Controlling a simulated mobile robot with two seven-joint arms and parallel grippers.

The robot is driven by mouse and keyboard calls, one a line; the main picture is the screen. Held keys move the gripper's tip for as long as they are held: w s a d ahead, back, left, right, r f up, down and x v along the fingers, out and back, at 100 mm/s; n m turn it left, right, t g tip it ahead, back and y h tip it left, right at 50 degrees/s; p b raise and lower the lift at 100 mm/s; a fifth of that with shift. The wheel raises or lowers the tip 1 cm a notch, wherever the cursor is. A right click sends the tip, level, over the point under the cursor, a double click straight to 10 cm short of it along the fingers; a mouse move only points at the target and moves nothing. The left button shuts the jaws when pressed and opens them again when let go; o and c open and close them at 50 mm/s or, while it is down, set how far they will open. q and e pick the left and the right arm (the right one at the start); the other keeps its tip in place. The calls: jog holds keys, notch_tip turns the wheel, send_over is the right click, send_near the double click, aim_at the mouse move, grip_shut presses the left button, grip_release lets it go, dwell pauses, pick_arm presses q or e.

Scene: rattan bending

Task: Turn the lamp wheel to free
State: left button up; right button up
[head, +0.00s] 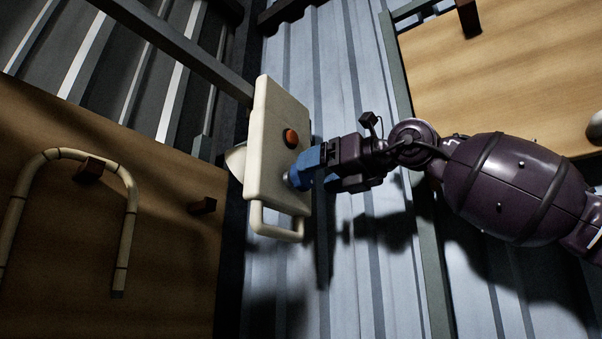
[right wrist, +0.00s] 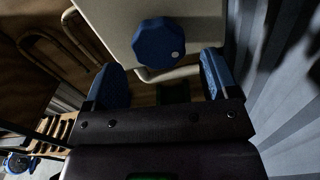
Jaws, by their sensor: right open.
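The lamp wheel (right wrist: 160,42) is a blue, scalloped knob with a white dot at its lower right. It sits on a cream panel (head: 270,118), which also shows in the right wrist view (right wrist: 205,20). My right gripper (head: 306,168) is at the panel's face, below a red-orange button (head: 291,138). In the right wrist view its two blue fingers stand open, one to each side of the wheel, with gaps between. In the head view the wheel cannot be told apart from the blue fingers. My left gripper is not in view.
A loop handle (head: 276,233) is at the panel's lower edge. A grey bar (head: 170,40) runs to the panel's top. A bent rattan cane (head: 129,215) hangs on a wooden board (head: 180,255) at left, with dark pegs (head: 202,206). Corrugated wall lies behind.

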aim_at(306, 177)
jog(key=shift+p+x, duration=0.55)
jog(key=shift+x, duration=1.8)
jog(key=shift+c, duration=0.5)
jog(key=c, duration=0.8)
jog(key=shift+c, duration=0.2)
